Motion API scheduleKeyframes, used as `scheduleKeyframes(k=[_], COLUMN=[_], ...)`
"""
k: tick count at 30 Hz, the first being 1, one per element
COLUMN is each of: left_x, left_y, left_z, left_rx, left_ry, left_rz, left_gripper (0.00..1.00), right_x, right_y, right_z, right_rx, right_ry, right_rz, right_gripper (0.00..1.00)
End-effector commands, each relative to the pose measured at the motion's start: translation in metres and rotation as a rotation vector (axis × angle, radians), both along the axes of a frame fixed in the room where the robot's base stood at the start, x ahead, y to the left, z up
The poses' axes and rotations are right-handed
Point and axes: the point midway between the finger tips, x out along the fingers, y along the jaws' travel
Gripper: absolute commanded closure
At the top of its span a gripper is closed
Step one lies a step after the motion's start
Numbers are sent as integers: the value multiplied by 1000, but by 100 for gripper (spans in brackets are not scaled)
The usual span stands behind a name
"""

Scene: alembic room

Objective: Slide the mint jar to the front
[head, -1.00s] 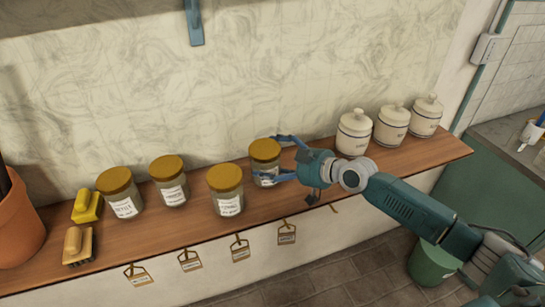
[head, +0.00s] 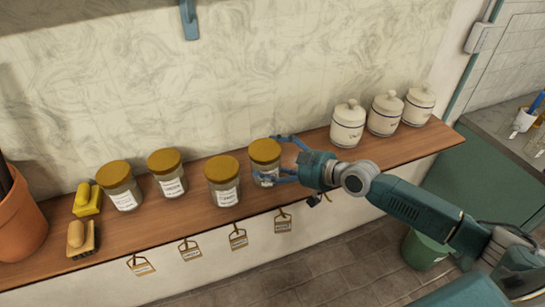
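Several glass jars with gold lids and white labels stand on the wooden shelf (head: 165,222). The rightmost jar (head: 265,152) is upright between the fingers of my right gripper (head: 268,159), one finger behind it and one across its front low down. The gripper looks shut on this jar, though exact contact is hard to see. The other jars are the leftmost (head: 119,185), the second (head: 166,172) and the third (head: 222,180). Their labels are too small to read, so I cannot confirm by name which is mint. My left gripper is out of view.
Three white lidded canisters (head: 347,125) stand right of my gripper. A yellow brush (head: 87,199), a wooden brush (head: 81,238) and a terracotta pot (head: 18,215) are at the left end. Tags (head: 190,251) hang from the shelf's front edge. The wall is close behind.

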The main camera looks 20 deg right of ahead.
Motion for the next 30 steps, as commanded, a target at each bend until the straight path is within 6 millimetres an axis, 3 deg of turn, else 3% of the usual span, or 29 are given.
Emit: scheduleKeyframes(k=[15, 22, 23, 24, 30], left_x=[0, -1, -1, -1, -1], left_y=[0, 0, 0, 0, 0], left_z=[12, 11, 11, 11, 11], left_rx=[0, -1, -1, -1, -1], left_ry=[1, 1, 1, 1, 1], left_rz=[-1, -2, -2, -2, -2], left_gripper=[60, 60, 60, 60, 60], right_x=[-25, -25, -24, -24, -23], right_y=[0, 0, 0, 0, 0], right_z=[-8, -8, -8, -8, -5], right_rx=[-9, -9, -9, -8, -4], right_ry=[17, 15, 15, 15, 9], right_rz=[5, 4, 4, 4, 3], right_gripper=[48, 48, 6, 0, 0])
